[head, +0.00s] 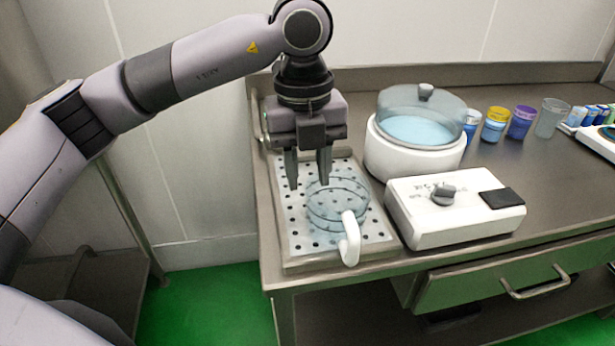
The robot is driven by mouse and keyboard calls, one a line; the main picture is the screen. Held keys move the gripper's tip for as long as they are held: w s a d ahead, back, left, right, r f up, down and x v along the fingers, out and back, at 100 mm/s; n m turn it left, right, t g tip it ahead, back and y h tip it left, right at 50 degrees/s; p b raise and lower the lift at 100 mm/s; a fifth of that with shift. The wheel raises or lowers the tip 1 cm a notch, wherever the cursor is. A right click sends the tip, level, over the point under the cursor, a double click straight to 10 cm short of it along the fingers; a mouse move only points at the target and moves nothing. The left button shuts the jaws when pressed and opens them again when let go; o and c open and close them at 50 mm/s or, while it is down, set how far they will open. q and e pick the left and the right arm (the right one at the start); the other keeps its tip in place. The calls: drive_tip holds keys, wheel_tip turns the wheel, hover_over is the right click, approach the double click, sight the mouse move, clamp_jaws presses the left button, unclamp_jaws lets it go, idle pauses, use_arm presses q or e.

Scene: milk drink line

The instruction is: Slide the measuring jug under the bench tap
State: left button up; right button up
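The measuring jug (338,208) is clear with a white handle (350,240) facing the front. It stands upright on a perforated metal drain tray (290,262) at the left end of the bench. My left gripper (308,186) points down at the jug's back left rim, its two fingers apart with a gap between them. I cannot tell whether a finger touches the jug. The bench tap is not clearly visible; my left gripper and wrist cover the area behind the jug. My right gripper is out of view.
A white round vessel (388,152) with a clear domed lid stands right of the tray. A white box with a knob (455,225) is in front of it. Several coloured cups, including a purple one (521,123), stand farther right. A raised metal edge runs along the back.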

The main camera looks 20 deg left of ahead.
sight(308, 207)
use_arm(q)
drive_tip(key=shift+f, duration=3.7)
drive_tip(key=shift+w, duration=0.1)
clamp_jaws()
